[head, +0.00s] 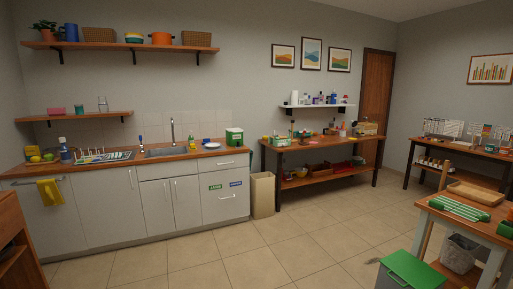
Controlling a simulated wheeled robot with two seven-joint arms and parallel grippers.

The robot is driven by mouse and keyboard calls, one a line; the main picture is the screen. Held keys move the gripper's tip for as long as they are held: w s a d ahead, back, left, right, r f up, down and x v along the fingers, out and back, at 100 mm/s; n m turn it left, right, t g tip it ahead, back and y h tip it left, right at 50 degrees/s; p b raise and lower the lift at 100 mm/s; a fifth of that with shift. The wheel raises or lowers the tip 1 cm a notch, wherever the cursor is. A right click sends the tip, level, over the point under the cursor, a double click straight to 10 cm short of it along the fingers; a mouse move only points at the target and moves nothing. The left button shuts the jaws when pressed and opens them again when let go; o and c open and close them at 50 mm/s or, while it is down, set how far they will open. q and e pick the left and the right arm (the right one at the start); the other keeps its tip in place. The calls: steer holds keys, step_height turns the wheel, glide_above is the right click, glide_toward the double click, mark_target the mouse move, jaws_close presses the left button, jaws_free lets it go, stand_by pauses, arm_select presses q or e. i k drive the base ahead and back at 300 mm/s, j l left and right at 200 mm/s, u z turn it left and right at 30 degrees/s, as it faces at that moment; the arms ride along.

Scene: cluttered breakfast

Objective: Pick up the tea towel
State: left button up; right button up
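A yellow cloth, which looks like the tea towel (50,192), hangs over a horizontal bar on the front of the white counter unit at the far left of the head view. It hangs down in front of the white door below the worktop. Neither of my grippers shows in the head view, and nothing is seen touching the towel.
The wooden worktop (108,165) above holds a sink, dish rack, bottle and green box. A brown cabinet (12,240) stands at the lower left. A beige bin (262,195) stands past the counter's right end. The tiled floor (190,255) in front is clear.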

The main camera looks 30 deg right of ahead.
mark_target(118, 155)
steer(key=i+j+u, duration=0.3)
steer(key=i, duration=0.95)
steer(key=i+j+u, duration=0.15)
steer(key=i+u, duration=0.2)
steer(key=i, duration=0.95)
